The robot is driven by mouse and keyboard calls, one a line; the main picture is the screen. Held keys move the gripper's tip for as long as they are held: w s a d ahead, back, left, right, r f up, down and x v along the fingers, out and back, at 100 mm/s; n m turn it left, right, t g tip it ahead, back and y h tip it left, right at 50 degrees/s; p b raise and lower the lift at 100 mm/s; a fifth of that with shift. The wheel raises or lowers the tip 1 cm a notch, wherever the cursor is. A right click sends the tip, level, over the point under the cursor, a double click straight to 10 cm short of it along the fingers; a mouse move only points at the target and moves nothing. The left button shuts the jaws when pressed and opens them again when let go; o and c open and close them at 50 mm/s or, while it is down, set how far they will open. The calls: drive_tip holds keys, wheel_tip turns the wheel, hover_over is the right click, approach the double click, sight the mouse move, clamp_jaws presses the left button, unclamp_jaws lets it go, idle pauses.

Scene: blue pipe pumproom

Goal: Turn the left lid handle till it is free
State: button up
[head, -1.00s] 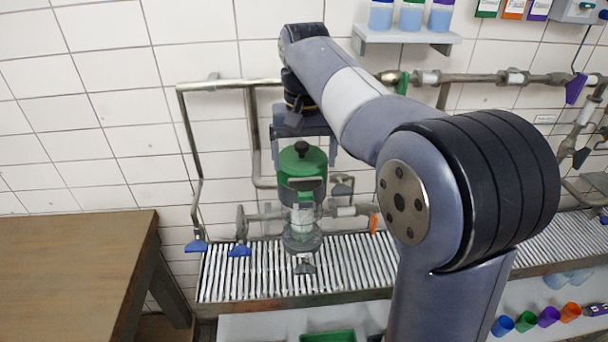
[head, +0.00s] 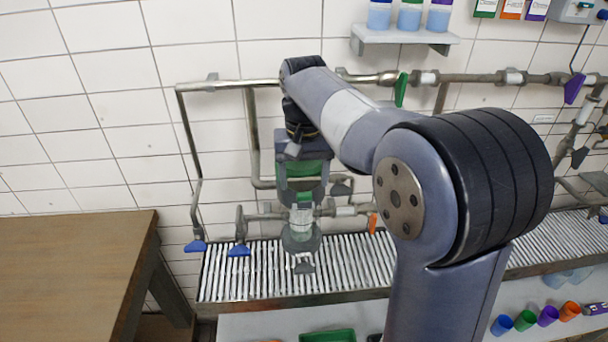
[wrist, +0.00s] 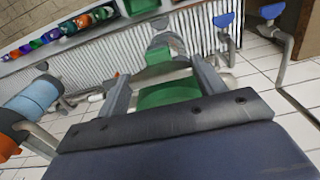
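The green lidded vessel (head: 302,184) stands on a clear glass section (head: 301,216) over the slatted rack in the head view. My gripper (head: 302,188) is lowered over its top, pointing down, with one finger on each side of the green body. The fingers are apart. In the wrist view, the vessel's green surface (wrist: 168,93) shows between the two spread fingers of my gripper (wrist: 165,80). The black knob on the lid is hidden behind my gripper, and I cannot tell whether either finger touches it.
Blue-handled valves (head: 239,250) hang left of the vessel. Pipes (head: 228,84) run along the tiled wall behind it. A wooden table (head: 75,260) is at the left. The slatted rack (head: 345,268) lies below. A shelf (head: 405,38) with bottles is above right.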

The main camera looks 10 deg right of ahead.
sight(304, 178)
drive_tip(key=c, duration=0.4)
drive_tip(key=shift+r+n+p, duration=0.15)
drive_tip(key=shift+n+p, duration=0.55)
drive_tip(key=shift+n, duration=0.4)
drive_tip(key=shift+n+p, duration=0.35)
drive_tip(key=shift+n, duration=0.95)
drive_tip(key=o, duration=1)
wheel_tip(304, 178, up, 10)
drive_tip(key=shift+r+b, duration=0.25)
drive_tip(key=shift+b, duration=0.05)
